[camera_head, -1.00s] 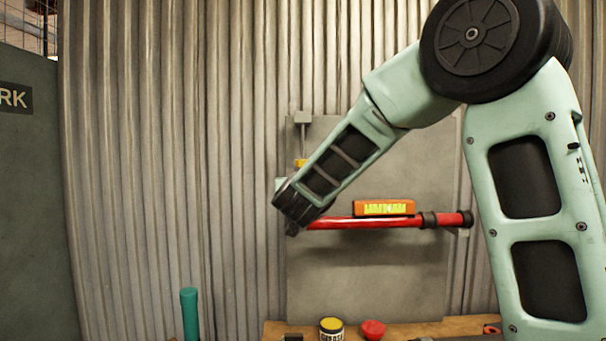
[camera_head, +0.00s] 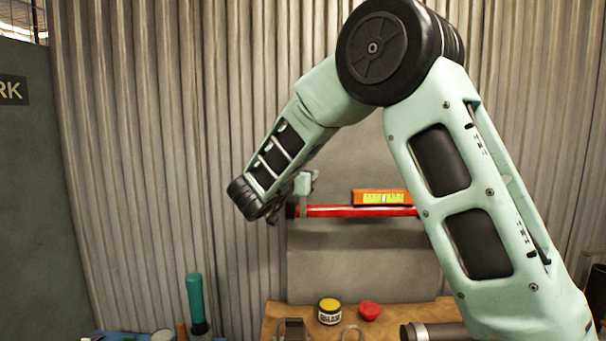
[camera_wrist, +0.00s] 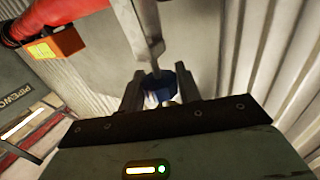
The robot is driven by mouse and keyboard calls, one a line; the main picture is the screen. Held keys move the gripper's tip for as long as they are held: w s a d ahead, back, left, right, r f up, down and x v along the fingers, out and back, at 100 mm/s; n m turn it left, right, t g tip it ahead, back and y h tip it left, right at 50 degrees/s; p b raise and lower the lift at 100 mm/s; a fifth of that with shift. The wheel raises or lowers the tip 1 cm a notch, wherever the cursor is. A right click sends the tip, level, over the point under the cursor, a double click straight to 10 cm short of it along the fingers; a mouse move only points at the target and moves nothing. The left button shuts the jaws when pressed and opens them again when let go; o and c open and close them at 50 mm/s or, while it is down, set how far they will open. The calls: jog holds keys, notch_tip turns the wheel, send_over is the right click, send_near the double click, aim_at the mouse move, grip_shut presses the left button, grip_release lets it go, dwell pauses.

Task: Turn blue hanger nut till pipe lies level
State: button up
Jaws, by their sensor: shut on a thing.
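The blue hanger nut (camera_wrist: 162,84) sits low on the metal hanger rod (camera_wrist: 148,30) in the wrist view. My gripper (camera_wrist: 160,90) is shut on the nut, with one finger on each side. In the head view my arm hides the nut and most of the gripper. The red pipe (camera_head: 355,211) looks close to level there; its right part is behind my arm. An orange spirit level (camera_head: 383,197) lies on the pipe; its bubble is too small to read. Pipe (camera_wrist: 55,12) and level (camera_wrist: 56,43) also show in the wrist view.
A grey backing panel (camera_head: 350,262) stands behind the pipe, against a corrugated wall (camera_head: 130,150). Below is a wooden bench (camera_head: 385,320) with a yellow-lidded tin (camera_head: 330,311) and a red cap (camera_head: 369,311). A teal-handled tool (camera_head: 195,298) stands at lower left.

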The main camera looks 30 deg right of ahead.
jog(key=shift+r, duration=0.2)
jog(key=o, duration=1)
jog(key=shift+c, duration=0.2)
jog(key=shift+f, duration=0.1)
jog(key=shift+a, duration=0.15)
jog(key=b+v, duration=0.4)
jog(key=v, duration=1.3)
jog(key=shift+b, duration=0.35)
jog(key=shift+s, duration=0.1)
